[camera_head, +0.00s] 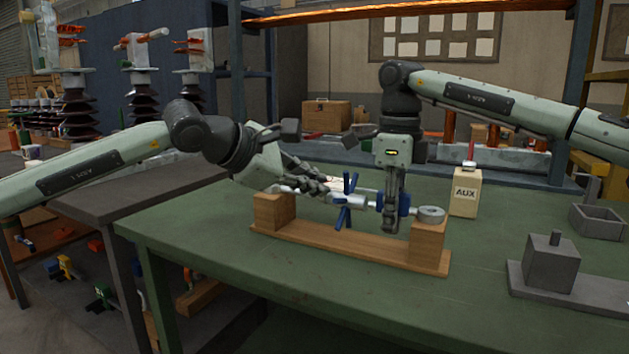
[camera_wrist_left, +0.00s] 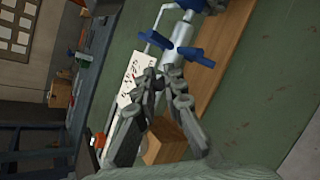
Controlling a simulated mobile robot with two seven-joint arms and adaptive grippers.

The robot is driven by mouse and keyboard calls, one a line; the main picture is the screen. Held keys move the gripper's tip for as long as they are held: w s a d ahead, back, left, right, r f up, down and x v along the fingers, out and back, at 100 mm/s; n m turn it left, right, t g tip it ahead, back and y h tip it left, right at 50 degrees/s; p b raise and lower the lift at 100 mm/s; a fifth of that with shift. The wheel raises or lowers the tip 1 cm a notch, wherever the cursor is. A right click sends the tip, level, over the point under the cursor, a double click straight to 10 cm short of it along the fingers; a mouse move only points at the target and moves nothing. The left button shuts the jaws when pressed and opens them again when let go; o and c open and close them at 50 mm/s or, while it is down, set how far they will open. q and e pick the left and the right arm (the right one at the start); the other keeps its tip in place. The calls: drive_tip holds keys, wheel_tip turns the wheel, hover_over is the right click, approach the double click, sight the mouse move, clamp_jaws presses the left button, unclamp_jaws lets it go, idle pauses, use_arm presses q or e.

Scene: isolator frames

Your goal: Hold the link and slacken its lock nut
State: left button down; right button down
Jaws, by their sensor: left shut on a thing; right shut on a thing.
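The link is a silver rod and barrel (camera_head: 367,199) lying along a wooden cradle, with a round eye (camera_head: 431,214) over the right block. Its lock nut (camera_head: 344,216) carries blue wings and also shows in the left wrist view (camera_wrist_left: 196,56). My left gripper (camera_head: 332,195) reaches down from the left and is shut at the nut's hub, beside the wings; its fingers (camera_wrist_left: 168,76) partly hide the contact. My right gripper (camera_head: 389,218) points straight down and is shut on the link at its blue grip section (camera_head: 404,203), which shows on both sides of the fingers.
The wooden cradle (camera_head: 345,246) stands on the green bench (camera_head: 220,290). A box marked AUX (camera_head: 466,194) stands behind the right block. A grey block fixture (camera_head: 552,265) and an open grey tray (camera_head: 597,221) stand at right. A printed card (camera_wrist_left: 128,78) lies behind the cradle.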

use_arm(q)
drive_tip(key=shift+f, duration=0.15)
drive_tip(key=c, duration=1.6)
unclamp_jaws()
drive_tip(key=v, duration=1.2)
use_arm(e)
drive_tip(key=c, duration=1.3)
unclamp_jaws()
drive_tip(key=shift+r, duration=0.1)
